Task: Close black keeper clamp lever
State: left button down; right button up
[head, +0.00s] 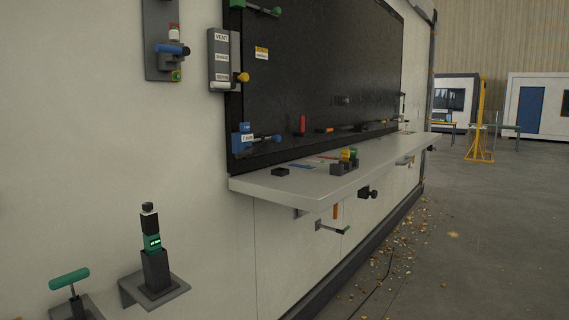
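I cannot tell for certain which part is the black keeper clamp lever. A small black clamp-like fitting (368,192) sits just below the front edge of the pale shelf (290,190). It is too small to tell whether its lever is open or closed. Neither of my grippers is in view.
A dark device with a green band (152,243) stands on a wall bracket at lower left, near a green T-handle (69,279). Blue-handled fittings are on the wall. The floor (480,240) at right is open, with scattered debris.

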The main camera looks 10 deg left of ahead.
aim_at(249, 151)
jog(key=z, duration=0.8)
jog(key=i, duration=1.75)
jog(key=u, duration=0.85)
